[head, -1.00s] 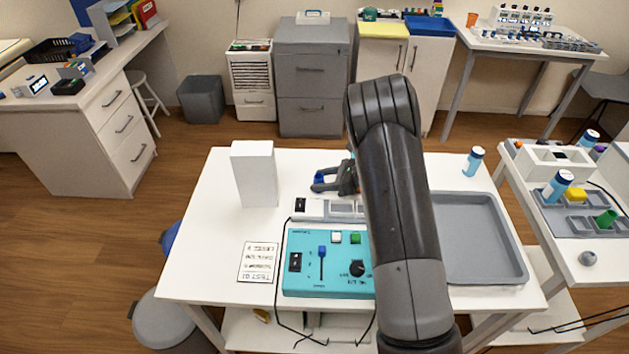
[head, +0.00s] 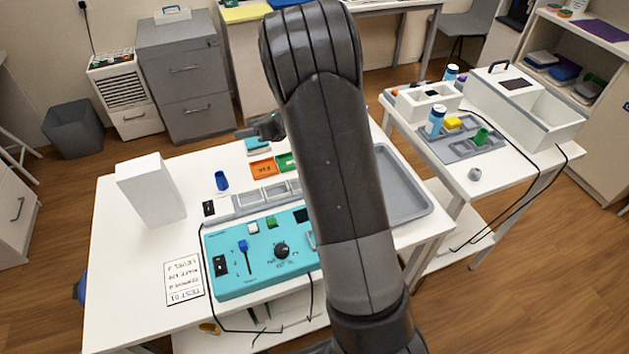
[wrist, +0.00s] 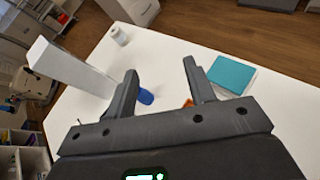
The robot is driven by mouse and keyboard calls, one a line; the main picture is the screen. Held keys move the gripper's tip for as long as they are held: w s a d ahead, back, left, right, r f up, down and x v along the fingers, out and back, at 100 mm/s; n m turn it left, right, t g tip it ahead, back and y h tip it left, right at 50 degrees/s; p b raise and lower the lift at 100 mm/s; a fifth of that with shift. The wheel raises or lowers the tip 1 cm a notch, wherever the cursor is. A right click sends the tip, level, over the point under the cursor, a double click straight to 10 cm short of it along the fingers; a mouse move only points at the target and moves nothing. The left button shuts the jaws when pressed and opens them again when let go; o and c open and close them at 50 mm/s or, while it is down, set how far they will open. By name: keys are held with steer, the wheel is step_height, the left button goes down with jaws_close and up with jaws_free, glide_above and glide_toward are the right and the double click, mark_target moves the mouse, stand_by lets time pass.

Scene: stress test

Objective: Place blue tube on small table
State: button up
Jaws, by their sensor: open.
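The blue tube (head: 222,180) stands on the white table (head: 125,215), between the white box and the grey-framed tray. In the wrist view the tube (wrist: 146,97) shows just beyond my left finger, partly hidden by it. My gripper (head: 245,132) is open and empty, apart from the tube and above the far part of the table. In the wrist view both fingers (wrist: 160,78) are spread with bare table between them. Most of the gripper's back is hidden behind my arm in the head view.
A tall white box (head: 152,190) stands left of the tube. A teal control panel (head: 245,262), an orange tray (head: 263,168) and a grey tray (head: 420,210) share the table. A right-hand table (head: 490,185) holds bottles and a rack. Bare table lies at front left.

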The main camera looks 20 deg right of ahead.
steer(key=d+r+m+t+h, duration=0.4)
steer(key=d+r+m+h, duration=0.1)
steer(key=r+m, duration=0.55)
steer(key=s+d+r+m+h, duration=0.5)
steer(key=s+r+m, duration=0.25)
steer(key=m, duration=0.55)
steer(key=s+r+m+g+h, duration=0.1)
steer(key=s+m+g+h, duration=0.1)
steer(key=s+m, duration=0.8)
steer(key=s, duration=0.3)
steer(key=shift+s+d+m+g, duration=0.35)
steer(key=shift+s+g, duration=0.05)
steer(key=shift+o, duration=0.5)
steer(key=s+a+f+m+g+y, duration=0.1)
steer(key=s+m, duration=0.3)
steer(key=s, duration=0.4)
steer(key=s+a+f+m+g, duration=0.2)
steer(key=s+a+m+g, duration=0.1)
steer(key=s, duration=0.6)
steer(key=a+m, duration=0.1)
steer(key=m, duration=0.1)
steer(key=shift+a+m+y, duration=0.3)
steer(key=shift+y, duration=0.1)
steer(key=shift+w, duration=0.15)
